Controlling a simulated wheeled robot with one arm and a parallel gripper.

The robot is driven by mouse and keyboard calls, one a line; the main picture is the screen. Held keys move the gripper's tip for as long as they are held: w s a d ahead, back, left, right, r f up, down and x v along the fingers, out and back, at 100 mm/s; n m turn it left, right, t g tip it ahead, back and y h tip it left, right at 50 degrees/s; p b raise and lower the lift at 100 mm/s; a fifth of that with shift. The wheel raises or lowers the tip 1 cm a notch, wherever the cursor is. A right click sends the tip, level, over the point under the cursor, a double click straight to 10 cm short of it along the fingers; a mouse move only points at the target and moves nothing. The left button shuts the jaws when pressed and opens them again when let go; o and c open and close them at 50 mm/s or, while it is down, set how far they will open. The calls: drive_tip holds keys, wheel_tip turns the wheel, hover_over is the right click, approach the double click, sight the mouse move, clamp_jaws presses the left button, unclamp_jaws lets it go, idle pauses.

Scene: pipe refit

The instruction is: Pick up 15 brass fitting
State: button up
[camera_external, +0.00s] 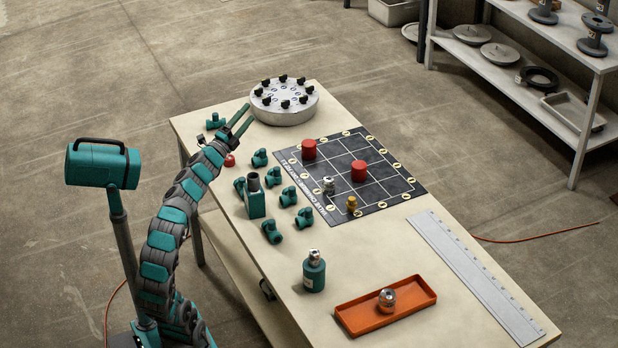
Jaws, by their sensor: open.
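A small brass-coloured fitting (351,204) stands upright at the near edge of the black gridded mat (401,187). Any number on it is too small to read. My gripper (246,115) is at the upper left of the table, beside the round grey flanged disc (283,116). Its two teal fingers are apart with nothing seen between them. It is well up and left of the brass fitting, not touching it. Whether the fingers touch the disc I cannot tell.
Two red cylinders (359,171) and a silver fitting (328,186) stand on the mat. Several teal valves (289,196) lie left of it. A teal bottle (314,271), an orange tray (411,299) holding a metal part and a long ruler (473,276) occupy the near table.

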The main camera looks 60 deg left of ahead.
drive_tip(key=w+d+f+n+g+b, duration=0.1)
drive_tip(key=w+d+f+n, duration=0.1)
drive_tip(key=w, duration=0.3)
drive_tip(key=w+d+f+n+g, duration=0.1)
drive_tip(key=w+f, duration=0.2)
drive_tip(key=w, duration=0.1)
drive_tip(key=n+g+h+b, duration=0.3)
drive_tip(key=n+g+h, duration=0.2)
drive_tip(key=n, duration=1)
approach(349, 201)
drive_tip(key=x, duration=0.3)
drive_tip(key=shift+w+f, duration=0.2)
drive_tip(key=shift+f, duration=0.25)
drive_tip(key=shift+w+d+f+g, duration=0.1)
drive_tip(key=shift+d+f+g, duration=0.1)
drive_tip(key=shift+f+g, duration=0.1)
drive_tip(key=shift+x, duration=0.85)
drive_tip(key=shift+w+a, duration=0.4)
drive_tip(key=shift+w, duration=0.4)
drive_tip(key=x, duration=0.4)
drive_tip(key=shift+w+a+r+p, duration=0.2)
drive_tip(key=shift+r+p, duration=0.1)
drive_tip(key=shift+p, duration=0.05)
